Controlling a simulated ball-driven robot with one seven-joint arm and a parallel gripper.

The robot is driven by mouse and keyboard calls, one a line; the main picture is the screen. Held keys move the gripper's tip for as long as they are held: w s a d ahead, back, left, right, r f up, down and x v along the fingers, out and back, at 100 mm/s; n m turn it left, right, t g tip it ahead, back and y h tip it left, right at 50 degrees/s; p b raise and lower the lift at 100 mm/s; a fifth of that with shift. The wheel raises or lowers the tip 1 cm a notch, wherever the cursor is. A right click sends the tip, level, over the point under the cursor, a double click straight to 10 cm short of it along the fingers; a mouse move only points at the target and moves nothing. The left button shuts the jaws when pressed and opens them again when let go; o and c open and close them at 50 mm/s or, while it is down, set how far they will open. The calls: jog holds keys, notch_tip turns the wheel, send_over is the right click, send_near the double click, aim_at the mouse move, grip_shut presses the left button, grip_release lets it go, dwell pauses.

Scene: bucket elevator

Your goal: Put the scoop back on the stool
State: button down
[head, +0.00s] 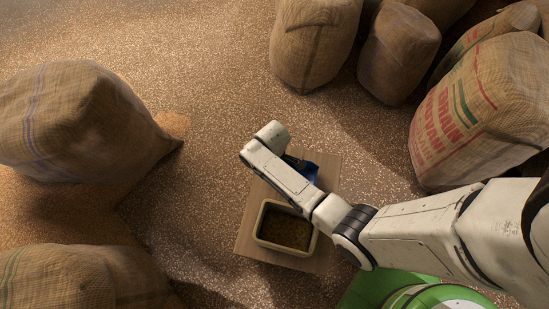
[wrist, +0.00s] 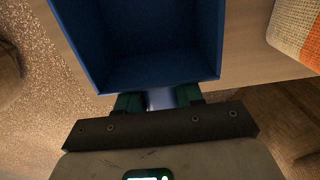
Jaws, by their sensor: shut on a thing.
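The blue scoop (wrist: 140,40) fills the upper middle of the wrist view, its open hollow facing the camera and looking empty. My gripper (wrist: 160,99) is shut on the scoop's handle, with a green pad on each side. In the head view part of the scoop (head: 311,174) shows beside my arm, over the stool; the arm hides the rest. The stool (head: 252,216) has a square wooden top, which also shows behind the scoop in the wrist view (wrist: 245,72). I cannot tell whether the scoop touches it.
A cream bin (head: 260,243) of brown grain stands on the stool's near part. Burlap sacks stand at the left (head: 75,120), the back (head: 315,40) and the right (head: 480,110). Grain covers the floor. A green object (head: 365,287) is at the bottom right.

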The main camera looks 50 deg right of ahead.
jog(key=shift+f, duration=0.6)
jog(key=shift+f, duration=0.15)
jog(key=c, duration=0.7)
grip_release()
notch_tip(320, 180, up, 12)
jog(key=p, duration=0.3)
jog(key=shift+w, duration=0.1)
jog(key=s+a+r+m, duration=0.1)
jog(key=s+r+m, duration=0.1)
jog(key=s, duration=0.3)
jog(key=s+a+r+m, duration=0.1)
jog(key=s+a+r, duration=0.1)
jog(key=s+r, duration=0.3)
jog(key=s+a+r+m+t, duration=0.1)
jog(key=s+r+m, duration=0.1)
jog(key=s+r, duration=0.2)
jog(key=shift+s+a+r+m, duration=0.15)
jog(key=shift+s+m, duration=0.15)
jog(key=shift+s, duration=1.05)
